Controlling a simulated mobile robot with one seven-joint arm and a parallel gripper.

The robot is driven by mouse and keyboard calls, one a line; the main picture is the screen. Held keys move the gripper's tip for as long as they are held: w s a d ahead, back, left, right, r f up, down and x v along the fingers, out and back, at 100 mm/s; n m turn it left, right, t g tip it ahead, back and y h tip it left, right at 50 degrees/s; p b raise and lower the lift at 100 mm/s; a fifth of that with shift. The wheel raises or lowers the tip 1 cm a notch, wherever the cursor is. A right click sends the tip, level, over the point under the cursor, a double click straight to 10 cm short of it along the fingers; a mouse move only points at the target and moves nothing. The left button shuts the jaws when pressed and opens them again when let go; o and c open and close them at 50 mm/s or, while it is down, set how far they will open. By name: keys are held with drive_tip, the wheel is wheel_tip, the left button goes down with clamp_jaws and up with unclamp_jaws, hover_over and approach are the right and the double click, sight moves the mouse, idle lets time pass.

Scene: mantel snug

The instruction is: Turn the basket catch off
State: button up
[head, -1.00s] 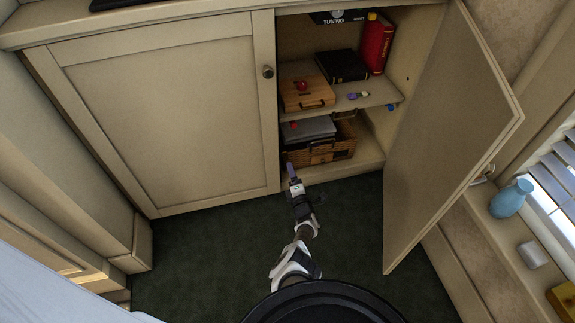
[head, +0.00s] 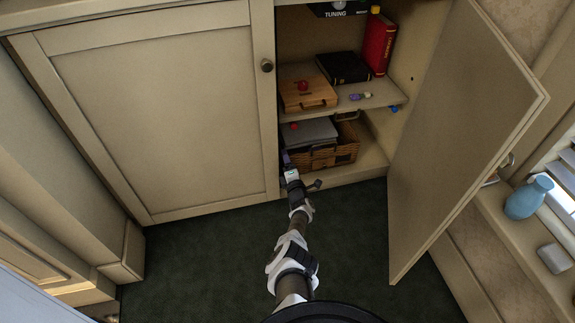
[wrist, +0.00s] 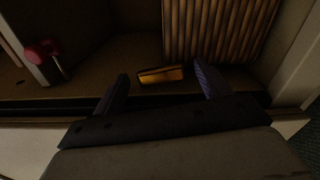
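The woven basket (head: 338,156) stands on the lower shelf of the open cupboard, with grey flat things (head: 308,132) in it. Its slatted side fills the top right of the wrist view (wrist: 222,30). A small amber bar (wrist: 160,75), perhaps the basket catch, lies just below the slats. I cannot make the catch out in the head view. My gripper (head: 287,160) reaches in at the cupboard's lower left, close to the basket's left end. Its two purple fingers stand apart in the wrist view (wrist: 162,69), one on each side of the amber bar, with small gaps showing.
The cupboard's right door (head: 465,140) stands open; the left door (head: 160,115) is shut, its edge close beside my gripper. The upper shelf holds a wooden box (head: 308,94), a black book (head: 343,67) and a red book (head: 379,42). A red-topped piece (wrist: 45,52) shows at left.

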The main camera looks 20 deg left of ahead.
drive_tip(key=c, duration=0.9)
drive_tip(key=shift+d+n, duration=0.1)
drive_tip(key=shift+n, duration=0.6)
drive_tip(key=o, duration=1)
drive_tip(key=shift+c, duration=0.2)
drive_tip(key=p+v, duration=1)
drive_tip(key=v, duration=0.3)
drive_tip(key=shift+s+d+p, duration=0.3)
